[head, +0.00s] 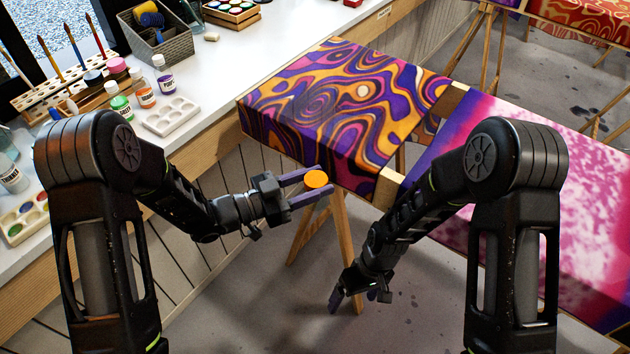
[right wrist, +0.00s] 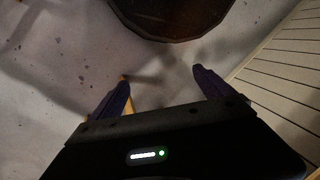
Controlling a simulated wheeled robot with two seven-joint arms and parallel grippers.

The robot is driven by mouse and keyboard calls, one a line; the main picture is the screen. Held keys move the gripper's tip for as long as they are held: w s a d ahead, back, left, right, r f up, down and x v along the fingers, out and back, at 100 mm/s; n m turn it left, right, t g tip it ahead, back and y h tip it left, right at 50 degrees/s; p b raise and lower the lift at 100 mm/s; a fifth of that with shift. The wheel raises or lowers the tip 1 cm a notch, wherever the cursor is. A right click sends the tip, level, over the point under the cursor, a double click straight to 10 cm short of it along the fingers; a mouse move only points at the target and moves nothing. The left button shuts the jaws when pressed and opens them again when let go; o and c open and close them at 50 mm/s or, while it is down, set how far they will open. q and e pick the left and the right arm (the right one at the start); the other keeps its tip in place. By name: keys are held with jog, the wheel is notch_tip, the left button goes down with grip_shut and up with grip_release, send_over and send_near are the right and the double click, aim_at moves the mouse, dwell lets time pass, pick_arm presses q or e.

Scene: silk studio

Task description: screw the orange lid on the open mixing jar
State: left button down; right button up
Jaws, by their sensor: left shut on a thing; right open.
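My left gripper (head: 321,180) is shut on the orange lid (head: 315,179), a small round disc held between its fingertips. It holds the lid in the air just in front of the near corner of the swirl-patterned canvas. My right gripper (head: 358,299) hangs low over the grey floor with its fingers pointing down. In the right wrist view its two fingers (right wrist: 161,80) are spread apart with nothing between them. I cannot make out an open mixing jar in either view.
A white counter (head: 215,72) on the left holds paint bottles (head: 144,92), a white palette (head: 171,116), brushes and a grey basket (head: 160,42). The swirl-patterned canvas (head: 330,105) and a pink-purple canvas (head: 540,190) lie ahead. A dark round surface (right wrist: 172,14) shows in the right wrist view.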

jog(key=s+f+m+t+y, duration=0.2)
jog(key=s+f+m, duration=0.1)
jog(key=s+m, duration=0.3)
jog(key=shift+s+a+f+m, duration=0.3)
jog(key=shift+s+a+f, duration=0.15)
jog(key=shift+s, duration=0.7)
